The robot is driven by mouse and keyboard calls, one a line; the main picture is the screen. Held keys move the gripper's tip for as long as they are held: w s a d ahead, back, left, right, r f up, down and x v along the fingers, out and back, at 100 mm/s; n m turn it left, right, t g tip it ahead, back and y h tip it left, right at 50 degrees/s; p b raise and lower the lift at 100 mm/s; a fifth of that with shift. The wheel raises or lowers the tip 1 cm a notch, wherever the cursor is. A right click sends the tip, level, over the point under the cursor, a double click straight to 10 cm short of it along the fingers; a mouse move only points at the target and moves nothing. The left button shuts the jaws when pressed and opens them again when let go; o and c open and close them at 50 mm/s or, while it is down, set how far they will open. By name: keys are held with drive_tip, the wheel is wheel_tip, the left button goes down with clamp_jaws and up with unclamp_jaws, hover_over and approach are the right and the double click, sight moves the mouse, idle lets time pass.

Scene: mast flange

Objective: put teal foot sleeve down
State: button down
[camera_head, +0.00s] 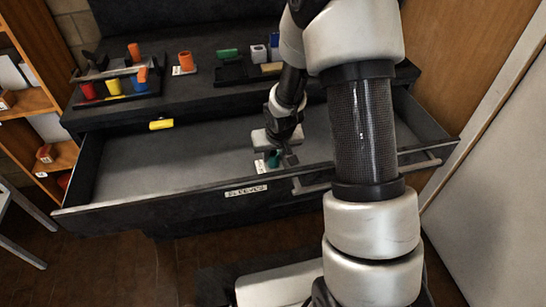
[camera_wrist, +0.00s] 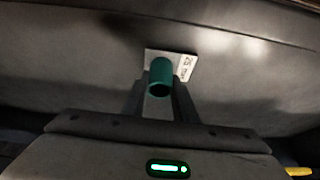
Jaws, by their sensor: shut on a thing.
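The teal foot sleeve (camera_wrist: 160,76) is a short hollow tube in the wrist view. It stands between my gripper's fingers (camera_wrist: 158,100), open end toward the camera. In the head view the teal sleeve (camera_head: 273,161) shows small at my gripper (camera_head: 277,160), inside the open drawer near its front wall. My gripper is shut on the sleeve. A white label plate (camera_wrist: 185,66) with dark print lies behind the sleeve, on the drawer floor. I cannot tell whether the sleeve touches the plate.
The open drawer (camera_head: 150,178) has a mostly bare grey floor and a front label. A yellow cylinder (camera_head: 161,124) lies at its back edge. Coloured parts in a dark holder (camera_head: 118,98), an orange sleeve (camera_head: 186,61) and a green part (camera_head: 227,53) are on the top.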

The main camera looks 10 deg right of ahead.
drive_tip(key=shift+f, duration=0.2)
drive_tip(key=shift+f, duration=0.15)
drive_tip(key=c, duration=1.4)
unclamp_jaws()
drive_tip(key=shift+c, duration=0.2)
